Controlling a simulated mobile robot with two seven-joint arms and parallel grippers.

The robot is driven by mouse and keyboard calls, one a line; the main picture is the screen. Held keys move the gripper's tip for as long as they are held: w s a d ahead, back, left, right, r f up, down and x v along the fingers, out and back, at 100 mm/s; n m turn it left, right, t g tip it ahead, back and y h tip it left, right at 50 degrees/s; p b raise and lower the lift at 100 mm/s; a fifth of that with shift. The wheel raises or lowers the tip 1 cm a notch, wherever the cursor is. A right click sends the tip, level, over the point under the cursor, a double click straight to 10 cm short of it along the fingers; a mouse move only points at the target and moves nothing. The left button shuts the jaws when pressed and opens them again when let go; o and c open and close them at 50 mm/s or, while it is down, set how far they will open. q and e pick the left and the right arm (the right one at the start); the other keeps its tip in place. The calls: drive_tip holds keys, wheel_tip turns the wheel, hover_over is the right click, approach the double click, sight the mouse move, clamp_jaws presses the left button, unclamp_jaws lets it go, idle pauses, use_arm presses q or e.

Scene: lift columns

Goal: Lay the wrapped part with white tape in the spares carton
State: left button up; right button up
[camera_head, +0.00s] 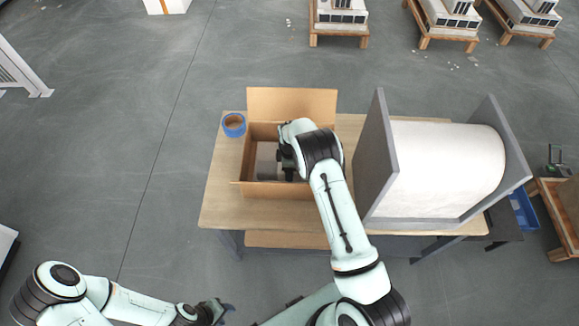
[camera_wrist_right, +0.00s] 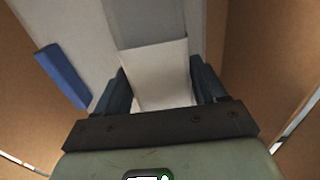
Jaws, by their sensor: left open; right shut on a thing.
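The open brown carton (camera_head: 270,190) stands on the table, and its walls also show in the right wrist view (camera_wrist_right: 268,60). My right gripper (camera_wrist_right: 160,88) is inside the carton, shut on the wrapped part with white tape (camera_wrist_right: 155,70). The white band lies between the fingers, with grey wrapping beyond it. My right arm hides much of the carton's inside in the head view. A grey surface (camera_head: 266,160) shows in the carton there. My left gripper (camera_head: 218,308) is open and empty, low in the head view, away from the table.
A blue strip (camera_wrist_right: 62,77) lies on a pale surface left of the held part. A blue tape roll (camera_head: 233,124) sits on the table (camera_head: 222,190) left of the carton. A large white roll (camera_head: 445,165) between grey panels (camera_head: 374,155) stands right.

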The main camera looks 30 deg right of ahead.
drive_tip(key=o, duration=1.5)
drive_tip(key=shift+f, duration=0.1)
wheel_tip(320, 180, up, 13)
drive_tip(key=shift+r, duration=0.15)
